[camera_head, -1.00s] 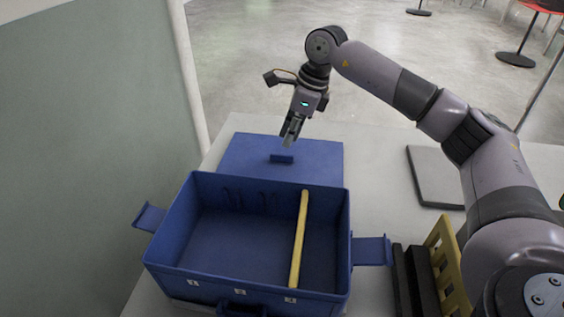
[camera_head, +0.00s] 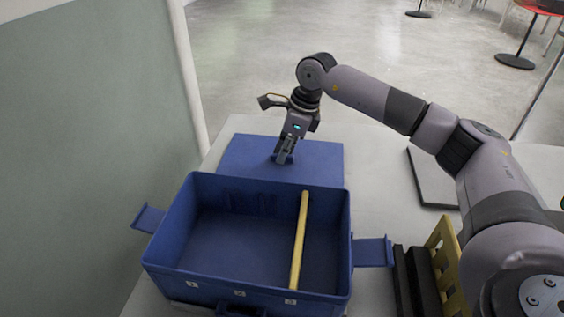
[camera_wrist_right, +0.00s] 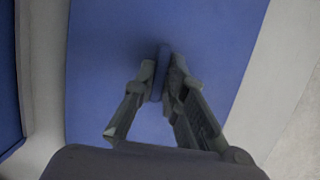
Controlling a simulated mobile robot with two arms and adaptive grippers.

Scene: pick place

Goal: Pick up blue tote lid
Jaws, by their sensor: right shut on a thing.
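The blue tote lid (camera_head: 318,158) lies flat on the light table behind the open blue tote (camera_head: 215,278). A small raised handle stands at the middle of the lid. My right gripper (camera_head: 282,159) is lowered to the lid and is shut on this handle. In the right wrist view the blue lid (camera_wrist_right: 105,60) spreads beneath the right gripper (camera_wrist_right: 161,78), whose fingers close on both sides of the handle. The fingers partly hide the handle. My left gripper is in neither view.
The tote has side flaps and a yellow bar (camera_head: 299,240) across its inside. A dark grey slab (camera_head: 432,178) lies on the table (camera_head: 378,165) at right. Black and yellow parts (camera_head: 445,265) stand right of the tote. A grey-green wall (camera_head: 90,150) rises at left.

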